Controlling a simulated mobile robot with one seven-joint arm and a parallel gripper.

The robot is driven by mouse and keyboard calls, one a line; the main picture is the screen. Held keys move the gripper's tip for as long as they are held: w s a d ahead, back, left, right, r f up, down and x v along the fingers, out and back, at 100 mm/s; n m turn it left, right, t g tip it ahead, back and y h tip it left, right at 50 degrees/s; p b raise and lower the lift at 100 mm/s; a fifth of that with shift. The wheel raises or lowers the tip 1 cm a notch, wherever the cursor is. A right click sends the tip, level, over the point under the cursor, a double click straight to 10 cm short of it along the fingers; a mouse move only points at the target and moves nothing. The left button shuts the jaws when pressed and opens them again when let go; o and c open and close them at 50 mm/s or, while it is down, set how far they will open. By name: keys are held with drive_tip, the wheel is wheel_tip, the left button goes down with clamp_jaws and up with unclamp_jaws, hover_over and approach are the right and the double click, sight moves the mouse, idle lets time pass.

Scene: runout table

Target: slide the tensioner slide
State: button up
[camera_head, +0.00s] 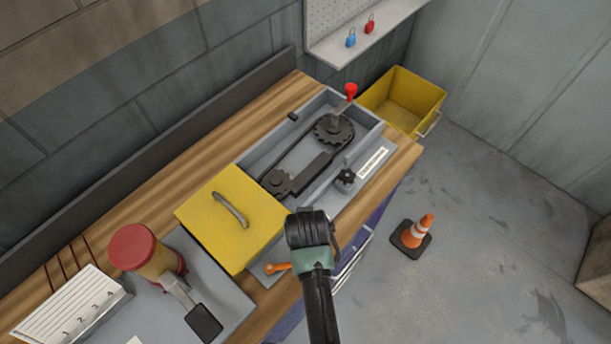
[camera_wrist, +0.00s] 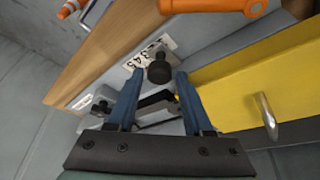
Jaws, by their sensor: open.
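A black round knob (camera_wrist: 158,70), which looks like the tensioner slide's, stands beside a white numbered scale (camera_wrist: 150,52) in the wrist view. A black bar (camera_wrist: 157,101) shows nearer the camera. My gripper (camera_wrist: 159,80) is open; its two blue fingers point at the knob, with one tip to each side of it. I cannot tell whether they touch it. In the head view my arm's end (camera_head: 309,230) is over the front edge of the grey housing (camera_head: 262,151) and hides the knob and my fingertips. The belt and sprockets (camera_head: 333,130) lie in the open part of the housing.
The yellow cover (camera_head: 222,226) with a handle lies left of my arm. An orange lever (camera_head: 278,267) is close by at the front. A black star knob (camera_head: 345,178) and a red-tipped lever (camera_head: 350,93) stand farther right.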

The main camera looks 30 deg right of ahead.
drive_tip(key=b+v, duration=0.1)
drive_tip(key=v, duration=1.1)
drive_tip(key=w+a+r+n+t+b, duration=0.1)
drive_tip(key=w+r+t, duration=0.35)
drive_tip(key=r, duration=0.35)
drive_tip(key=w+a+r+n+t+h+b, duration=0.1)
drive_tip(key=w+a+r+t, duration=0.15)
drive_tip(key=w+r, duration=0.45)
drive_tip(key=w+r+t+b, duration=0.1)
drive_tip(key=w+r+t, duration=0.25)
drive_tip(key=r, duration=0.65)
drive_tip(key=s+a+r+n+t+y, duration=0.1)
drive_tip(key=s+a+r+t, duration=0.2)
drive_tip(key=r, duration=0.7)
drive_tip(key=s+a+r+n+t+y+b, duration=0.1)
drive_tip(key=s+a+r+t, duration=0.2)
drive_tip(key=r, duration=0.7)
drive_tip(key=s+a+r+n+t+y, duration=0.1)
drive_tip(key=s+a+r+t, duration=0.2)
drive_tip(key=r, duration=0.7)
drive_tip(key=s+t, duration=0.2)
drive_tip(key=t, duration=0.1)
drive_tip(key=shift+s+t, duration=0.2)
drive_tip(key=shift+t, duration=0.15)
